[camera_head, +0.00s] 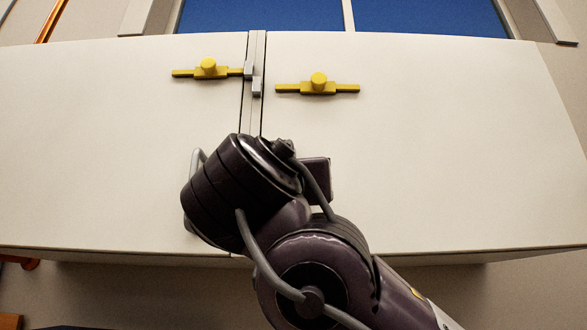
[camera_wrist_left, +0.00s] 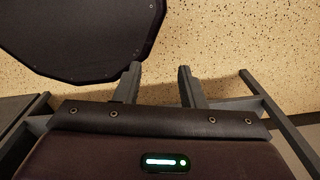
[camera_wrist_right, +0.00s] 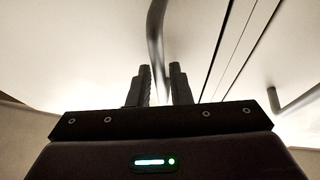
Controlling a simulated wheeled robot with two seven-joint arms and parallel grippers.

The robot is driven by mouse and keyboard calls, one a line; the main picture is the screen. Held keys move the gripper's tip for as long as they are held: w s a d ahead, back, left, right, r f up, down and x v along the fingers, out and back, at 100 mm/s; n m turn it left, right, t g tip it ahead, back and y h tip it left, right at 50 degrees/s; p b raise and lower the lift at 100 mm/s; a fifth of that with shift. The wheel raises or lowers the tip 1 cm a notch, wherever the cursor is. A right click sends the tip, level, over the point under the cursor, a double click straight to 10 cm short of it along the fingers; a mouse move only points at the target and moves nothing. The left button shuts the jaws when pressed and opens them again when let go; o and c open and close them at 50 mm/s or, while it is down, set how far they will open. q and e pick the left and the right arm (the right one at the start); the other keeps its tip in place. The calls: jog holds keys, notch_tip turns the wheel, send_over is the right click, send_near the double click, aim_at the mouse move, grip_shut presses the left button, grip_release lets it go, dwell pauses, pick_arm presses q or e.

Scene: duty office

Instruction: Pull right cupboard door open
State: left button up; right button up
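The right cupboard door (camera_head: 440,140) is a plain cream panel and looks closed, level with the left door (camera_head: 100,150). The left door's silver handle (camera_head: 195,165) shows beside the arm. In the right wrist view, my right gripper (camera_wrist_right: 160,75) has its fingers partly apart, with a bar handle (camera_wrist_right: 156,35) in line with the gap; contact is unclear. A second handle (camera_wrist_right: 292,98) lies right of the door seam. My left gripper (camera_wrist_left: 158,75) is open and empty.
Yellow fittings (camera_head: 318,85) and (camera_head: 208,70) sit near the doors' top edges, with a small grey catch (camera_head: 256,86) at the seam. The left wrist view shows a speckled surface (camera_wrist_left: 230,40) and a dark panel (camera_wrist_left: 80,35) close by.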

jog(key=shift+w+r, duration=0.1)
jog(key=shift+r, duration=0.05)
jog(key=shift+s+a, duration=0.1)
jog(key=shift+s, duration=0.1)
jog(key=shift+w, duration=0.15)
grip_shut()
pick_arm(q)
jog(key=shift+w+d+r, duration=0.1)
jog(key=shift+w+r, duration=0.1)
jog(key=shift+w, duration=0.75)
